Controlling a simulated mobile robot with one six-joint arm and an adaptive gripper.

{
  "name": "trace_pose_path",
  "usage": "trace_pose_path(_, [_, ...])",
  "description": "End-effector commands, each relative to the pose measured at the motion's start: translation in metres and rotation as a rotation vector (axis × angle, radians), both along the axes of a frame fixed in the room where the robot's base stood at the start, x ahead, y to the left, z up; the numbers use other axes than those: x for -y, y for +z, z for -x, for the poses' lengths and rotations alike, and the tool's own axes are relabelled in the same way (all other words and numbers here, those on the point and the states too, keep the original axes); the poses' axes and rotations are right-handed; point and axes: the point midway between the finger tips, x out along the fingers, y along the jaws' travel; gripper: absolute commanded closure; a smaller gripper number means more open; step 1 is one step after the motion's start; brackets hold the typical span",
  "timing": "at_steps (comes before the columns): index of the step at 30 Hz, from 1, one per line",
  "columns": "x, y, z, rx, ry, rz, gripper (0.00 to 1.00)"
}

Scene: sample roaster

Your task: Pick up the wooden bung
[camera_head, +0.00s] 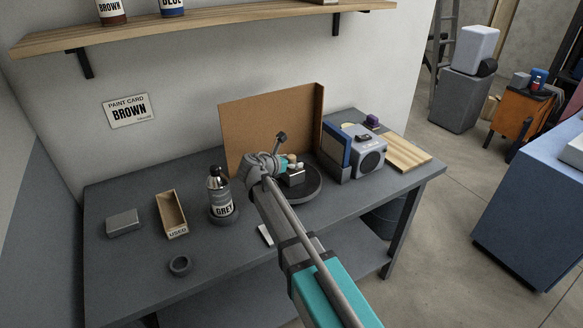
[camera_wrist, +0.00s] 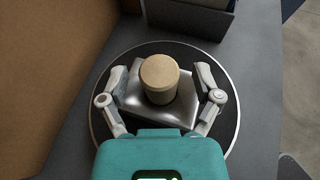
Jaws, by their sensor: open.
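The wooden bung (camera_wrist: 159,76) is a short tan cylinder. In the wrist view it stands upright on a shiny metal block (camera_wrist: 146,115), which rests on a round dark turntable (camera_wrist: 222,132) with a pale rim. My gripper (camera_wrist: 162,88) is open, with one finger on each side of the bung and visible gaps between. In the head view my gripper (camera_head: 287,164) is over the metal block (camera_head: 293,178) on the turntable (camera_head: 314,187). There my gripper and small pale shapes overlap, so the bung is hard to make out.
A brown board (camera_head: 250,122) stands behind the turntable. A grey radio (camera_head: 367,160) and a blue upright item (camera_head: 335,146) are to its right. A GREY bottle (camera_head: 222,201), a USED box (camera_head: 172,214), a grey block (camera_head: 123,222) and a dark ring (camera_head: 180,265) are left.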

Motion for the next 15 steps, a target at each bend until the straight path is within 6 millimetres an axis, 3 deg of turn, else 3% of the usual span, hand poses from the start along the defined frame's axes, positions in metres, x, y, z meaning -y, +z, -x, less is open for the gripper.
trace_pose_path(8, [-0.0001,0.0000,0.0002,0.000,0.000,0.000,0.18])
trace_pose_path(15, [-0.0001,0.0000,0.0002,0.000,0.000,0.000,0.61])
